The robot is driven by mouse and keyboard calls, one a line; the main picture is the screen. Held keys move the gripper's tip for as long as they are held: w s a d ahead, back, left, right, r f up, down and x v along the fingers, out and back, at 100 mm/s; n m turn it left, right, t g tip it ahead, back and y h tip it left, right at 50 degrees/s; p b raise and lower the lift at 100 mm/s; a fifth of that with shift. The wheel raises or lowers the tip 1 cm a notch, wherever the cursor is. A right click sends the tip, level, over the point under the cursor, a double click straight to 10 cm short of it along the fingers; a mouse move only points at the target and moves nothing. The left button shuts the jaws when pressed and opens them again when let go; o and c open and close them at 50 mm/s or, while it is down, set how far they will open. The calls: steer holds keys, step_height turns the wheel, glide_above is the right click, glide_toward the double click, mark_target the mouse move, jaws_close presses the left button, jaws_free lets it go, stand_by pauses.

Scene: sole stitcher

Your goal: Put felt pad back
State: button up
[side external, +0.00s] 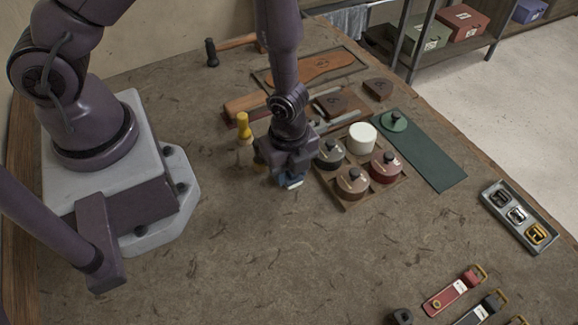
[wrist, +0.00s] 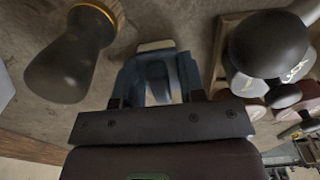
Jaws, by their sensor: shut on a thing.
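The wooden tray (side external: 346,206) holds a black-lidded tin (side external: 330,152), a brown one (side external: 352,182), a red one (side external: 385,167) and a white cylinder (side external: 362,138).
A green mat (side external: 430,155) with a green knobbed lid (side external: 393,121) lies right of the tray. A buckle tray (side external: 519,217) is at right. The front middle of the bench is clear.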

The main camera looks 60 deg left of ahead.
steer(key=o, duration=0.9)
steer(key=shift+f, duration=0.1)
steer(key=a+r+n+t+y, duration=0.1)
steer(key=a+r+n, duration=0.25)
steer(key=r, duration=0.85)
steer(key=a+r+n+t+y, duration=0.1)
steer(key=a+r+n+t, duration=0.3)
steer(key=r, duration=0.9)
steer(key=s+a+r+n+h, duration=0.2)
steer(key=s+r+n, duration=0.6)
steer(key=r+n, duration=0.1)
steer(key=shift+s+r+n+t, duration=0.2)
steer(key=shift+r+n+t, duration=0.15)
steer(key=shift+n, duration=0.4)
